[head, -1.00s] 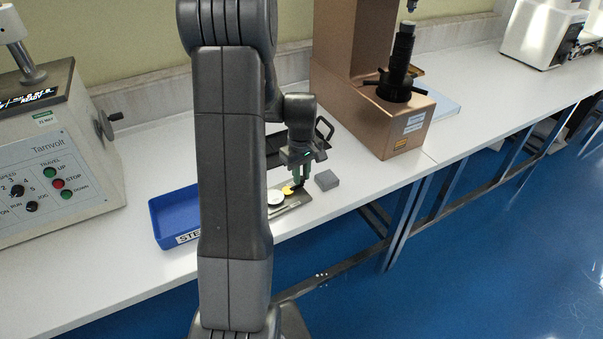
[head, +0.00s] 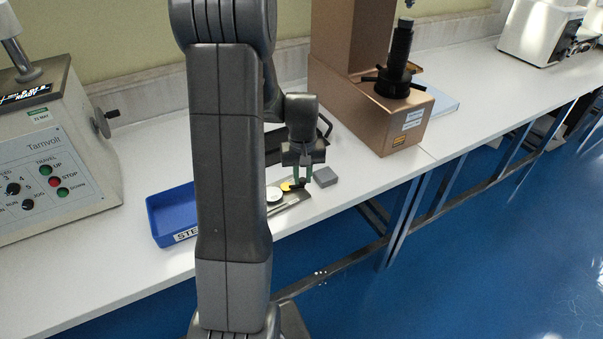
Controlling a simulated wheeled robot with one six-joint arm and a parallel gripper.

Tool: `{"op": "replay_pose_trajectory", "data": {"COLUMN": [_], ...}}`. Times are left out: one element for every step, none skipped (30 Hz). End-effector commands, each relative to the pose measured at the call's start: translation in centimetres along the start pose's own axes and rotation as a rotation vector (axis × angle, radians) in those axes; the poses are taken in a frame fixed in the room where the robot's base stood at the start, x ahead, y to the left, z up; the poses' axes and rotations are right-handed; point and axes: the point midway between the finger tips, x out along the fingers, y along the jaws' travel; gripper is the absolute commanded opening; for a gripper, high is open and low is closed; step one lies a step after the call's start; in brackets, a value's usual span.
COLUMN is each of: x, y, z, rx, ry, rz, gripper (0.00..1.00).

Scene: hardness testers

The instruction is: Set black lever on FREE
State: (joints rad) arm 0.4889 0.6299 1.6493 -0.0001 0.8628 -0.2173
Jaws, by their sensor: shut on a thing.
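My gripper (head: 302,179) points down at the front edge of the bench, its two greenish fingers at a small dark piece, the black lever (head: 297,187). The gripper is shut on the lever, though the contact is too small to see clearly. The lever is at the right end of a flat metal plate (head: 292,202), beside a yellow disc (head: 287,186) and a white round dial (head: 274,194). Any FREE marking is too small to read. My arm hides the plate's left part.
A grey block (head: 325,177) lies just right of the gripper. A blue tray (head: 172,217) is left of my arm. A dark open case with a handle lies behind the gripper. A bronze tester (head: 402,122) stands at back right, a grey control machine (head: 50,150) at left.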

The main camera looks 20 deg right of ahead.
Motion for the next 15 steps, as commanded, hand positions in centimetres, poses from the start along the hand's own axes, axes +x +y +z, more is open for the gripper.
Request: {"op": "replay_pose_trajectory", "data": {"x": [0.0,0.0,0.0,0.0,0.0,0.0,0.0,0.0,0.0,0.0,0.0,0.0,0.0,0.0,0.0], "y": [0.0,0.0,0.0,0.0,0.0,-0.1,-0.1,-0.1,-0.2,-0.2,-0.2,-0.3,-0.3,-0.4,-0.4], "z": [0.2,0.3,0.5,0.6,0.7,0.8,0.9,1.1,1.2,1.3,1.4,1.5,1.6,1.7,1.8], "rx": [0.045,0.073,0.112,0.14,0.168,0.206,0.234,0.262,0.299,0.325,0.351,0.386,0.41,0.434,0.465], "ry": [0.0,0.0,0.0,0.001,0.001,0.001,0.001,0.001,0.001,0.001,0.0,0.001,0.001,0.001,0.001], "rz": [0.0,0.0,0.0,0.0,0.0,0.0,0.0,0.0,0.0,0.0,0.0,0.0,0.0,0.0,0.0], "gripper": [0.0,0.0,0.0,0.0,0.0,0.0,0.0,0.0,0.0,0.0,0.0,0.0,0.0,0.0,0.0]}}
